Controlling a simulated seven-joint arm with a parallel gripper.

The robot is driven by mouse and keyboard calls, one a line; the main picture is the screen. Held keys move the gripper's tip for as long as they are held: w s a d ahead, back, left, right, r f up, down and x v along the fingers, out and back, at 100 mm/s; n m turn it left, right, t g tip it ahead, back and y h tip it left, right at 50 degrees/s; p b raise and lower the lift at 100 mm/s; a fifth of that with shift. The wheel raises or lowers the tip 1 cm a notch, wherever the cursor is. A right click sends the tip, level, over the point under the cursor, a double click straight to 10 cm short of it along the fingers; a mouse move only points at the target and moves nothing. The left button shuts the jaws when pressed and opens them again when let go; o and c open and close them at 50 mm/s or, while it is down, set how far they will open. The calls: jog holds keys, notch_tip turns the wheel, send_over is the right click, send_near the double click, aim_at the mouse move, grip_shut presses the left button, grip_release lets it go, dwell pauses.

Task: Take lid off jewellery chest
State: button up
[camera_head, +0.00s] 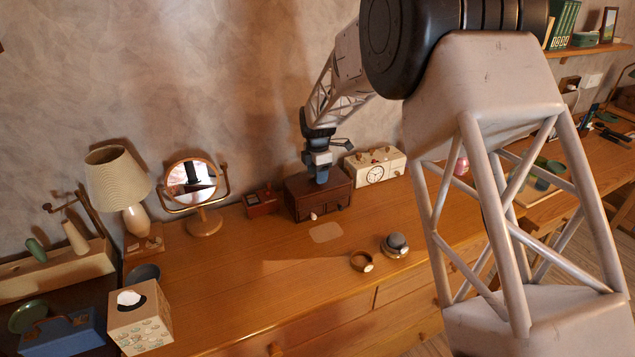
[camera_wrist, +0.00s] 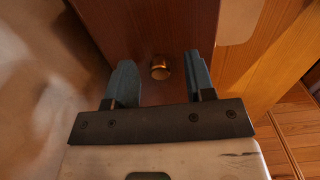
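The jewellery chest (camera_head: 330,201) is a dark red-brown wooden box near the back of the dresser, with a small pale knob low on its front. Its flat lid (camera_wrist: 118,28) fills the upper middle of the wrist view. A round brass knob (camera_wrist: 160,68) stands on the lid. My gripper (camera_head: 321,178) points down over the chest in the head view and hides part of the lid and its knob. In the wrist view my gripper (camera_wrist: 159,60) is open, with one blue-grey finger on either side of the knob and gaps between. Contact with the lid cannot be told.
A cream clock box (camera_head: 375,168) stands close right of the chest, and a small red box (camera_head: 262,202) close left. A round mirror (camera_head: 193,182) and lamp (camera_head: 120,180) stand further left. A wooden ring (camera_head: 361,261) and a grey-topped jar (camera_head: 396,245) lie in front. The dresser's middle front is clear.

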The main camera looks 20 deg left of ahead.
grip_shut()
jog(key=shift+r, duration=0.1)
jog(key=shift+r, duration=0.75)
notch_tip(320, 180, up, 2)
jog(key=shift+r, duration=0.1)
jog(key=s+d+r, duration=0.1)
jog(key=s+d, duration=0.7)
jog(key=s, duration=0.5)
jog(key=shift+s+d, duration=0.2)
jog(key=shift+s, duration=0.1)
